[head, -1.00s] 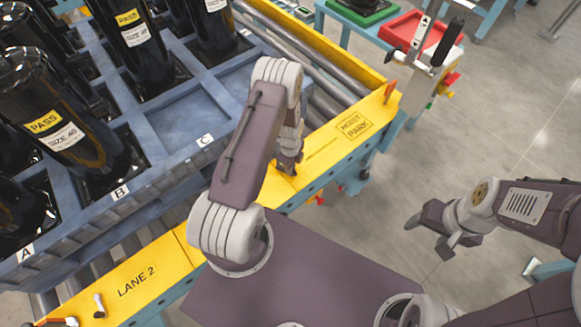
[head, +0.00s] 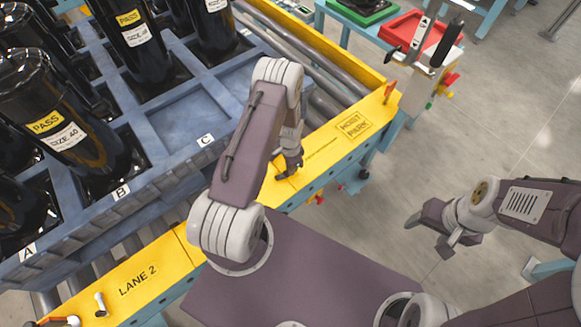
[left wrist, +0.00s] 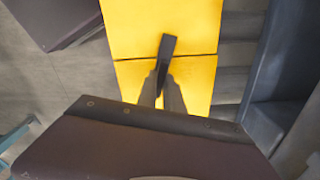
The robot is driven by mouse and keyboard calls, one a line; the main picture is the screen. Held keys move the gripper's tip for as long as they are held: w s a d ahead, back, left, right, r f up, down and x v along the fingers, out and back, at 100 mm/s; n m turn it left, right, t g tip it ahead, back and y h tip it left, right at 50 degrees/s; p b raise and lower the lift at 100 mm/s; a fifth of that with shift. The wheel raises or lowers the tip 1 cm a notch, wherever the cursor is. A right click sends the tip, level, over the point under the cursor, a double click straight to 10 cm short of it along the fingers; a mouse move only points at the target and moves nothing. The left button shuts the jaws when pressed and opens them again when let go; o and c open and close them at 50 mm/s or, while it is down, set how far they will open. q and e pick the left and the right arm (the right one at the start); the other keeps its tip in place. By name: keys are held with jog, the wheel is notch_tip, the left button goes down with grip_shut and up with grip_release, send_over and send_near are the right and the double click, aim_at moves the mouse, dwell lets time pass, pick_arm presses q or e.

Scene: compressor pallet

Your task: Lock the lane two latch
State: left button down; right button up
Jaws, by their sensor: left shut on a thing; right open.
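My left gripper (head: 288,170) reaches down to the yellow rail, beside the "HOIST PARK" marking. In the left wrist view its two dark fingers (left wrist: 163,92) are shut on a dark lever (left wrist: 167,46), which looks like the latch handle. The lever stands out over the yellow rail (left wrist: 185,75), near a seam across it. In the head view the lever is mostly hidden by my gripper and arm. My right gripper (head: 428,237) is open and empty over the floor at the right.
A blue crate (head: 180,165) with dark "PASS" bottles sits on the rollers behind the rail. A white-tipped lever (head: 99,304) stands by the "LANE 2" marking. An orange peg (head: 389,92) stands at the rail's far end. A red tray (head: 412,38) lies beyond.

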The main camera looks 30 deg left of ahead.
pick_arm(q)
jog(key=shift+n, duration=1.8)
jog(key=c, duration=1.5)
grip_release()
notch_tip(320, 180, up, 9)
jog(key=shift+p, duration=0.75)
jog(key=shift+r, duration=0.1)
